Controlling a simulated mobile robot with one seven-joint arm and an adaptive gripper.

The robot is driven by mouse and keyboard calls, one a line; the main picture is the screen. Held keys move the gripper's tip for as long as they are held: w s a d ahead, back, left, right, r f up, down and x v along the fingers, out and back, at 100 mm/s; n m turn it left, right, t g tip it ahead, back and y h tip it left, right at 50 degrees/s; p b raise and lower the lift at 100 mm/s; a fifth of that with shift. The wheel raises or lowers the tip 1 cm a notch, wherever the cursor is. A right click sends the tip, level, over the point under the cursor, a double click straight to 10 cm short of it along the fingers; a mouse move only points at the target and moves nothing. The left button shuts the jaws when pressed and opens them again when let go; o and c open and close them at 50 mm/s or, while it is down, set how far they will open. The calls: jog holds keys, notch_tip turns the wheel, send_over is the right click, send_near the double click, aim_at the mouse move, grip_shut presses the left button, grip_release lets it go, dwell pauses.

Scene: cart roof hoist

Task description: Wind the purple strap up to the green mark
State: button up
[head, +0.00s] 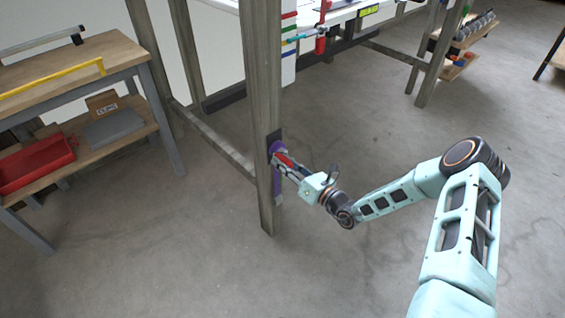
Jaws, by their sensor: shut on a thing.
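The purple strap (278,190) hangs along a grey wooden post, below a dark plate (273,137) with a purple winder (277,147) on it. My gripper (284,162) reaches this winder from the right and is shut on a small part there, seemingly its handle. The fingers hide most of that part. A green mark (289,31) shows on a white upright strip beside the post, between a red mark (289,15) above and a blue one below. Where the strap's upper end stands cannot be told.
The wooden post (263,90) stands close to my gripper, with a low rail (215,143) running to its left. A workbench (75,70) with a red tray (35,163) stands at the left. The floor in front is clear.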

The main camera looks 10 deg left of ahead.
jog(key=shift+w+d+f, duration=0.1)
jog(key=shift+w+d, duration=0.15)
